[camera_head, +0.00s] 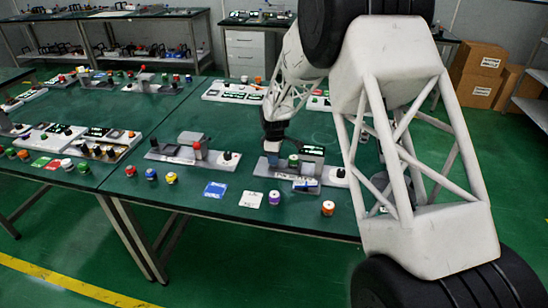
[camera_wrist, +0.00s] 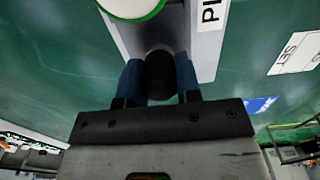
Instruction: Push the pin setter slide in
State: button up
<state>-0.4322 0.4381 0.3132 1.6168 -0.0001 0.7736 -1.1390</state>
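In the wrist view a round black knob (camera_wrist: 160,72) sits between the two blue fingers of my gripper (camera_wrist: 160,78). The fingers flank it closely, one on each side, with no clear gap. Beyond the knob is a grey plate (camera_wrist: 205,50) with a label partly reading "PI", and a white round part with a green rim (camera_wrist: 133,6). In the head view my gripper (camera_head: 273,163) points down at the left end of the right-hand grey fixture (camera_head: 325,180), which carries a green button (camera_head: 293,160) and a grey block (camera_head: 312,154). The knob is hidden there by my gripper.
The green tabletop between is clear.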

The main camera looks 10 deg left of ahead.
aim_at(286, 163)
grip_shut()
jog(key=shift+d, duration=2.35)
jog(key=o, duration=0.6)
grip_release()
jog(key=shift+r, duration=0.1)
jog(key=shift+r, duration=3.85)
jog(key=shift+d, duration=0.1)
